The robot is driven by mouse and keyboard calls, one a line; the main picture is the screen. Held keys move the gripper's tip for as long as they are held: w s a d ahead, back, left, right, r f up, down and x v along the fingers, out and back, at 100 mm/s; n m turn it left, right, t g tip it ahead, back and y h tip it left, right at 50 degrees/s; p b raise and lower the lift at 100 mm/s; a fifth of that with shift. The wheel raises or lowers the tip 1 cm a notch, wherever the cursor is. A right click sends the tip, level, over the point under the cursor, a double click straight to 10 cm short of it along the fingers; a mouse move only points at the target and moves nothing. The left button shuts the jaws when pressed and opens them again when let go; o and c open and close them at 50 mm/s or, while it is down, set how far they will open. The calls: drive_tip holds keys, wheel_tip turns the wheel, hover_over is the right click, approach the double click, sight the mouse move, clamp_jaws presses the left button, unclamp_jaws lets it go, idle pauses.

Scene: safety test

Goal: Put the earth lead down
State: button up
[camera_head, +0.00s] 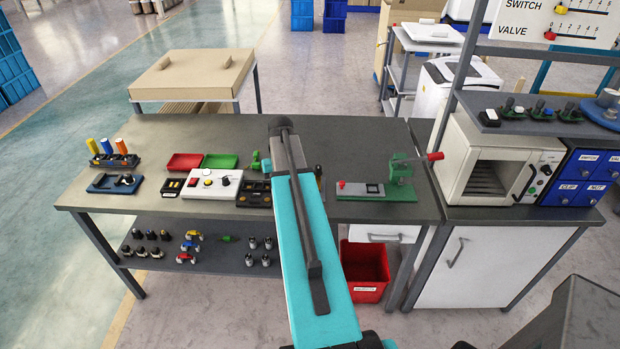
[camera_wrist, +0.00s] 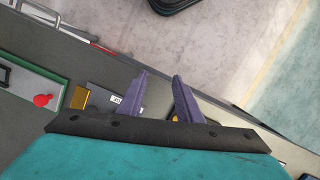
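No earth lead can be made out for certain in either view. A small green piece (camera_head: 256,162) stands on the bench just left of my arm in the head view; I cannot tell whether it belongs to the lead. In the wrist view my gripper (camera_wrist: 161,77) has two purple fingers apart, with nothing visible between them. It is over the bench near its edge, with floor beyond. In the head view my arm hides the gripper and part of the bench.
The grey bench (camera_head: 350,150) holds a white control box (camera_head: 212,184), red tray (camera_head: 184,162), green tray (camera_head: 220,161) and green press (camera_head: 400,172). A red bin (camera_head: 365,268) stands below. The bench's back is mostly clear.

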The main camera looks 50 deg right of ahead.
drive_tip(key=s+a+f+n+g+b, duration=0.3)
drive_tip(key=a+f+n+b, duration=0.1)
drive_tip(key=a+f, duration=2.05)
drive_tip(key=s+a+f+n+g+h+b, duration=0.1)
drive_tip(key=s+a+f+n+b, duration=0.1)
drive_tip(key=s+a+f, duration=1.3)
drive_tip(key=s+f+n, duration=0.1)
drive_tip(key=s, duration=0.2)
drive_tip(key=shift+a+h+b, duration=0.3)
drive_tip(key=shift+h, duration=0.1)
drive_tip(key=shift+s, duration=0.15)
